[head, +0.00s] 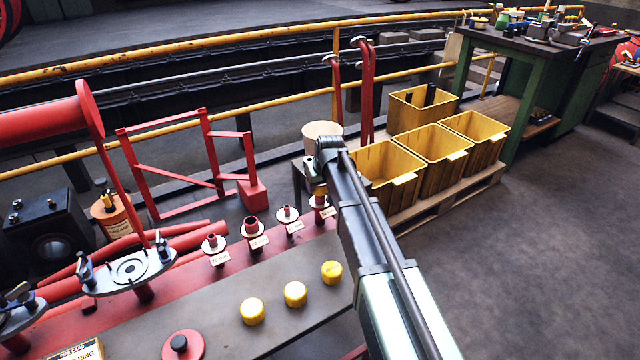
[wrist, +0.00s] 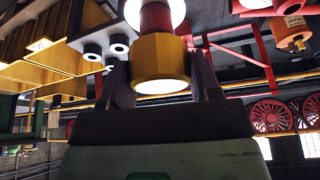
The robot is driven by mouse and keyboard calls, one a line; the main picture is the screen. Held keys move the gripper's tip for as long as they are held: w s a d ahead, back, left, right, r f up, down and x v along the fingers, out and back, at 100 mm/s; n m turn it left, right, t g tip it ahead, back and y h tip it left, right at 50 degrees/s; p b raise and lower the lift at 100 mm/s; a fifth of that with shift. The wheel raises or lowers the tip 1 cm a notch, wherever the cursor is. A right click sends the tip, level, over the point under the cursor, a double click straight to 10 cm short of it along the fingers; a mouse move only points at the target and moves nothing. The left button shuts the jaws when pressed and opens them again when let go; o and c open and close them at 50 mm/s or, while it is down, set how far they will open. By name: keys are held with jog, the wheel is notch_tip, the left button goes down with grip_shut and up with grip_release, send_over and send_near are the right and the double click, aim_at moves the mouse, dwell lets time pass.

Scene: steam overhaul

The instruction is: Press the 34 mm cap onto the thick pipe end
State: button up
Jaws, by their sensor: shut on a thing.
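My gripper (wrist: 160,80) is shut on a yellow cap (wrist: 160,58), one finger on each side of it. In the wrist view the cap lies in line with a red pipe end (wrist: 157,17) that has a white collar, and its edge meets the red pipe in the picture; how far it is over the pipe I cannot tell. In the head view my gripper (head: 320,180) is over the rightmost pipe end (head: 320,203) of the row, with the cap partly hidden by my wrist. The label there is too small to read surely.
Other open red pipe ends (head: 252,228) with white collars and labels stand to the left. Three yellow caps (head: 295,294) lie on the grey bench (head: 215,322). Yellow bins (head: 433,152) stand on a pallet behind my arm. A red frame (head: 165,170) is at the left.

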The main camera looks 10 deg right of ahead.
jog(key=shift+f, duration=0.15)
jog(key=shift+f+b, duration=0.5)
jog(key=shift+b, duration=0.15)
jog(key=shift+f+b, duration=1.05)
jog(key=shift+f, duration=0.1)
jog(key=o, duration=1)
jog(key=shift+c, duration=0.5)
